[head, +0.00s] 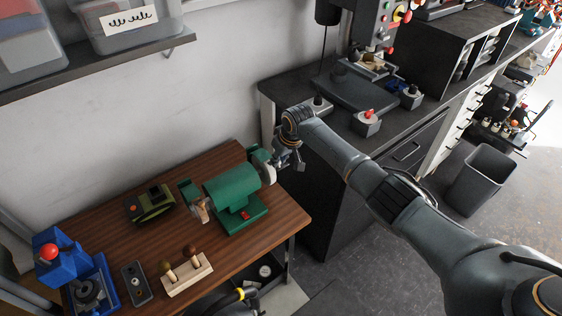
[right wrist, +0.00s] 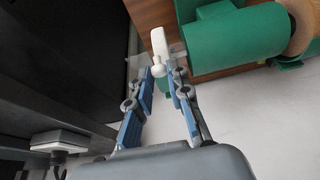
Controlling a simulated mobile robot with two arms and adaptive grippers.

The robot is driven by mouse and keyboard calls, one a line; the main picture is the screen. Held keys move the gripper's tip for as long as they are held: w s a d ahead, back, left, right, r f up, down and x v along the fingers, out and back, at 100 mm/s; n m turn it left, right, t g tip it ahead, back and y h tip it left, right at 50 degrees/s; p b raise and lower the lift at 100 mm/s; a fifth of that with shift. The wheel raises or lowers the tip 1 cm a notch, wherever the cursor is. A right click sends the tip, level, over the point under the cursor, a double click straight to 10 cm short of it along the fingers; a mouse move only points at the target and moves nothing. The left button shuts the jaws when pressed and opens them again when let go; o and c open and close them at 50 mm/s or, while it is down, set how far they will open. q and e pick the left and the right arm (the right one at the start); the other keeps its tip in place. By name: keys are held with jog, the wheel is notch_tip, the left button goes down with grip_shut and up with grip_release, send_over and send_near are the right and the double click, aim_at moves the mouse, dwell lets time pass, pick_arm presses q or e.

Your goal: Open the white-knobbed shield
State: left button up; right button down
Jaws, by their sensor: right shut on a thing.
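A green bench grinder (head: 232,190) stands on the wooden workbench, with a wheel at each end. My right gripper (head: 290,162) is at the grinder's right end, beside the pale wheel (head: 268,172). In the right wrist view, my right gripper (right wrist: 162,74) has its blue-padded fingers closed around the small white knob (right wrist: 159,42), whose top shows beyond the fingertips. The clear shield is hardly visible, so I cannot tell its angle. In the head view the knob is hidden by the gripper. My left gripper is not in view.
On the bench stand a green-black device (head: 150,203), a wooden block with two knobs (head: 186,272), a grey switch box (head: 136,284) and a blue machine with a red knob (head: 90,280). A dark cabinet (head: 330,190) stands close on the right. A shelf with bins hangs above.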

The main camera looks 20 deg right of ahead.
jog(key=shift+w+a+r+g, duration=0.1)
jog(key=shift+w+g, duration=0.05)
jog(key=shift+g, duration=0.15)
dwell(0.4)
jog(key=c, duration=1.3)
grip_release()
jog(key=v, duration=1.2)
